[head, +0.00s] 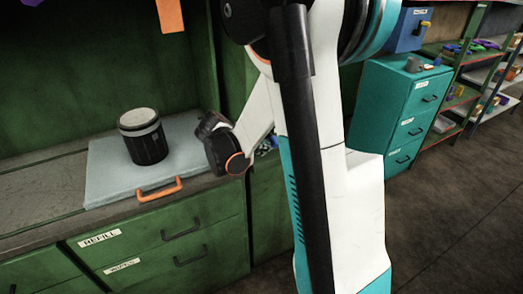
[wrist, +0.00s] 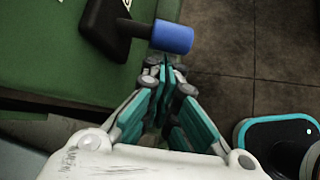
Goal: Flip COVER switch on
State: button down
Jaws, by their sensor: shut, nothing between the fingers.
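In the wrist view, a switch with a blue cylindrical handle (wrist: 172,37) on a dark stem sticks out from a black base (wrist: 108,24) on a green surface. A scrap of white marking shows at the top edge, too cut off to read, so I cannot confirm that this is the COVER switch. My gripper (wrist: 165,68) is shut and empty. Its fingertips are just below the blue handle in the picture; I cannot tell whether they touch it. In the head view, my arm hides the gripper and the switch.
A black canister (head: 147,146) with a grey lid stands on a pale board (head: 105,180) with an orange handle (head: 160,190). Green drawers (head: 160,240) are below. A teal drawer cabinet (head: 375,95) stands at the right. Dark tiled floor (head: 440,220) is open there.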

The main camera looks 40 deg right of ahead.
aim_at(272, 143)
jog(key=shift+s+r+n+g+p, duration=0.15)
jog(key=shift+n+g+p, duration=0.15)
jog(key=shift+g, duration=0.4)
jog(key=shift+r+g+y, duration=0.15)
jog(key=shift+g+y, duration=0.15)
jog(key=shift+g, duration=0.1)
jog(key=shift+s+a+r+p, duration=0.1)
jog(key=shift+s+r+p, duration=0.1)
jog(key=shift+p, duration=0.3)
jog(key=shift+s+r+n+g+p, duration=0.2)
jog(key=shift+r+n+g+p, duration=0.3)
jog(key=shift+r+p, duration=0.5)
jog(key=shift+r, duration=0.1)
jog(key=shift+w+r+p, duration=0.1)
jog(key=shift+r+p, duration=0.4)
jog(key=shift+r, duration=0.3)
